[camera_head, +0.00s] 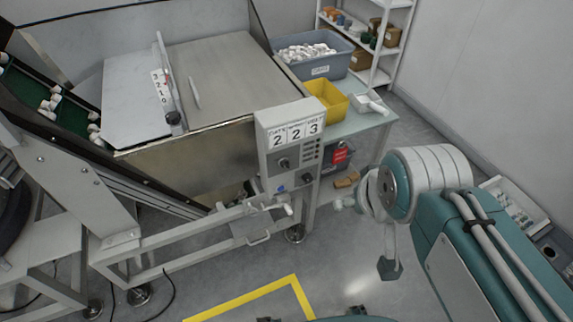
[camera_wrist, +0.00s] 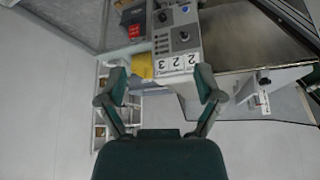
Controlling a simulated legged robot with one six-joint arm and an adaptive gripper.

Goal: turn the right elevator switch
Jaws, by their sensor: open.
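A grey control box (camera_head: 290,145) reads 2 2 3 and stands at the front right corner of the machine. It carries a larger dark knob (camera_head: 283,163) at left and a smaller dark knob (camera_head: 307,178) lower right. Which one is the right elevator switch is not labelled legibly. In the wrist view the box appears upside down, with one knob (camera_wrist: 184,36) near its middle and another knob (camera_wrist: 162,16) near the top. My gripper (camera_wrist: 160,82) is open and empty, its two fingers apart, with the box beyond them. In the head view it hangs right of the box, clear of it.
A yellow bin (camera_head: 326,99), a white scoop (camera_head: 370,104) and a grey bin (camera_head: 316,68) of white caps stand on the side table. A pipe handle (camera_head: 283,206) juts out below the box. The floor in front is open.

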